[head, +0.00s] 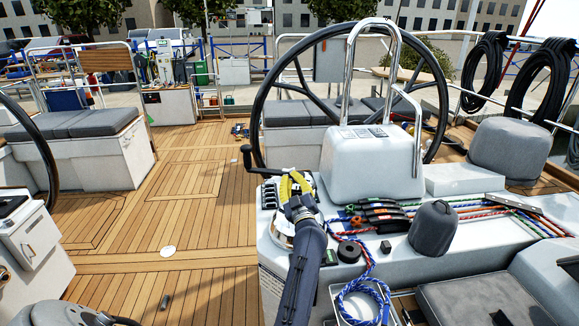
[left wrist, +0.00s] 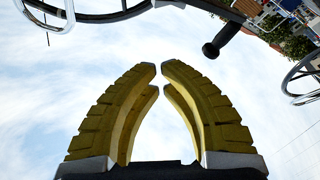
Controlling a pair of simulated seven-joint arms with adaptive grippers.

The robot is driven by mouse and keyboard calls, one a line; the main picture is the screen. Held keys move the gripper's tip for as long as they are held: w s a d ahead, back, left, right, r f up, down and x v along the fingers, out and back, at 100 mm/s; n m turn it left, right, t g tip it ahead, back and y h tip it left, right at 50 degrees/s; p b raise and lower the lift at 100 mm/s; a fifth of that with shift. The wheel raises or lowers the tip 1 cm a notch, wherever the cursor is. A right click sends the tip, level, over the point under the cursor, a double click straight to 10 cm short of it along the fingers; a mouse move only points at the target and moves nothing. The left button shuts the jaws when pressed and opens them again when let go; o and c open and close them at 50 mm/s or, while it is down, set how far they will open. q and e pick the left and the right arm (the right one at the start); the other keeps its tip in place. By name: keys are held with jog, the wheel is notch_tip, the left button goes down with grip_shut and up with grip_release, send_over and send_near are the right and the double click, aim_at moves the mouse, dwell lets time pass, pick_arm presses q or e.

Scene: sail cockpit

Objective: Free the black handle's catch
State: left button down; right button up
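The black winch handle (head: 262,171) lies level above the winch, its upright grip (head: 246,157) at the left end. In the left wrist view the handle's grip (left wrist: 225,38) shows at the upper right, beyond the fingertips. My left gripper (head: 293,182) has yellow ribbed fingers and is over the winch side of the handle, covering much of that end. The catch itself is hidden or too small to make out. My right gripper is not in view.
A steering wheel (head: 258,100) and white pedestal (head: 370,165) stand behind the winch. Black-handled rope clutches (head: 382,212), a grey covered winch (head: 433,228) and a coiled blue rope (head: 362,302) are to the right. The wooden deck (head: 170,225) at left is mostly clear.

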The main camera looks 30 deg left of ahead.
pick_arm(q)
jog(key=shift+w+r, duration=0.1)
jog(key=shift+r, duration=0.05)
notch_tip(320, 180, up, 3)
send_over(288, 170)
jog(key=s, duration=0.2)
jog(key=shift+w+d+f, duration=0.1)
jog(key=shift+d+f, duration=0.25)
jog(key=shift+f, duration=0.2)
jog(key=shift+w+d+f, duration=0.1)
jog(key=shift+d+f, duration=0.2)
jog(key=shift+f, duration=0.25)
jog(key=shift+w+d+f, duration=0.2)
jog(key=shift+d+f, duration=0.15)
jog(key=shift+f, duration=0.35)
